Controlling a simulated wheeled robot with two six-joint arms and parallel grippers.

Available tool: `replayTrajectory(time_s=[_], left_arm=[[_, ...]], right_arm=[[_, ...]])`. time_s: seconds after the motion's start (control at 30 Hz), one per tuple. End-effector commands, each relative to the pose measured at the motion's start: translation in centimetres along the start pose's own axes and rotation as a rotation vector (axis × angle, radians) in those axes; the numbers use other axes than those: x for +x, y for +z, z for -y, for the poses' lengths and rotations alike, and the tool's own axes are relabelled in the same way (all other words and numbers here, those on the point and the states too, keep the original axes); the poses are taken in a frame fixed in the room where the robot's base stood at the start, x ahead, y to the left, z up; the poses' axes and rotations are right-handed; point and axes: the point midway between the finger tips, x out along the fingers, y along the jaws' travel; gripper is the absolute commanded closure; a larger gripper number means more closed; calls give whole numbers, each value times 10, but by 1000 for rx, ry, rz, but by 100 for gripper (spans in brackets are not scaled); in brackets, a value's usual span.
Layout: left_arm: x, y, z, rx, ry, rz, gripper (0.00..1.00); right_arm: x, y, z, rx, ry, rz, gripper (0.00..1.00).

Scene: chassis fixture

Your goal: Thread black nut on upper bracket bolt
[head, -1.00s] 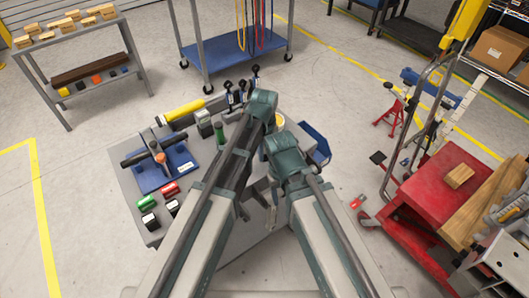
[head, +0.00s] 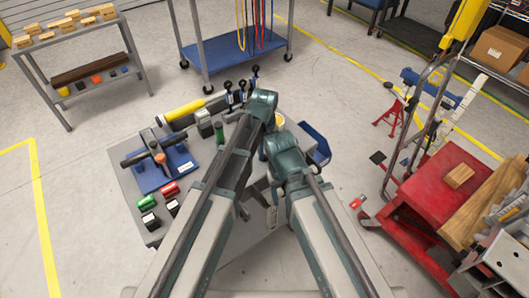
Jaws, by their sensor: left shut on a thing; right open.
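My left gripper (head: 243,212) shows only in part as a small dark shape between the two arms, above the grey table. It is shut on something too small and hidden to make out. My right gripper (head: 272,217) is open, a little lower and to the right of the left one. The gap between them is small. I cannot make out the black nut or the upper bracket bolt; my arms cover the middle of the table.
The grey table (head: 131,190) carries a blue fixture (head: 180,167) with a black bar, a yellow-and-black cylinder (head: 183,112), several coloured blocks (head: 170,189) and black-knobbed clamps (head: 241,88). A blue bin (head: 318,143) is at its right edge. A red cart (head: 440,185) stands farther right.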

Motion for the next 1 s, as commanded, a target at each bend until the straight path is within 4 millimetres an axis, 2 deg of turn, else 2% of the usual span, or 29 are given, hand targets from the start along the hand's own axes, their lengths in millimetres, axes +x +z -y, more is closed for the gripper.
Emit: replayTrajectory(time_s=[0.37,0.73,1.0], left_arm=[[-1,0,0,0,0,0,100],[-25,0,0,0,0,0,100],[-25,0,0,0,0,0,100]], right_arm=[[-1,0,0,0,0,0,42],[-25,2,-2,0,0,0,42],[-25,2,-2,0,0,0,42]])
